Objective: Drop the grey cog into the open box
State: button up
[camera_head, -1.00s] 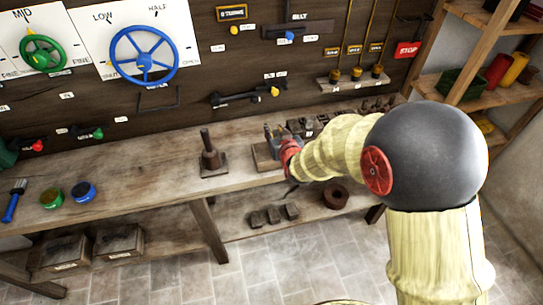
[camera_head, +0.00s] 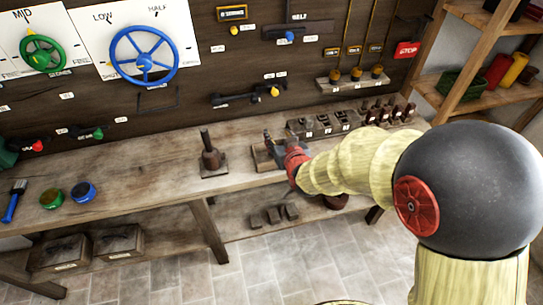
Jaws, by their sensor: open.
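My gripper (camera_head: 276,147) is over the back part of the bench, at the end of my arm with a red cuff. It is open, and its fingers are small and dark here. A small low wooden box (camera_head: 262,161) sits on the bench right by the fingers; the gripper partly covers it. I cannot make out its inside. I cannot pick out the grey cog; it may be hidden by the gripper or too small to tell.
A dark post on a square base (camera_head: 211,158) stands left of the gripper. Several small blocks in holders (camera_head: 323,127) line the bench to the right. Green (camera_head: 51,198) and blue (camera_head: 83,192) round pieces lie at left.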

jog(key=v, duration=0.7)
dwell(0.3)
jog(key=s+d+f+g+h, duration=0.1)
jog(key=s+f+g, duration=0.35)
jog(key=f, duration=0.25)
jog(key=s+d+g+h, duration=0.1)
jog(key=s+d+g, duration=0.25)
jog(key=s, duration=0.55)
jog(key=s+d+r+m+h, duration=0.1)
jog(key=s+d+r, duration=0.5)
jog(key=s+r, duration=0.1)
jog(key=s+d+r+m, duration=0.2)
jog(key=s+d+r, duration=0.4)
jog(key=r, duration=0.4)
jog(key=shift+s+t+h, duration=0.3)
jog(key=shift+s+h, duration=0.1)
jog(key=shift+s, duration=0.1)
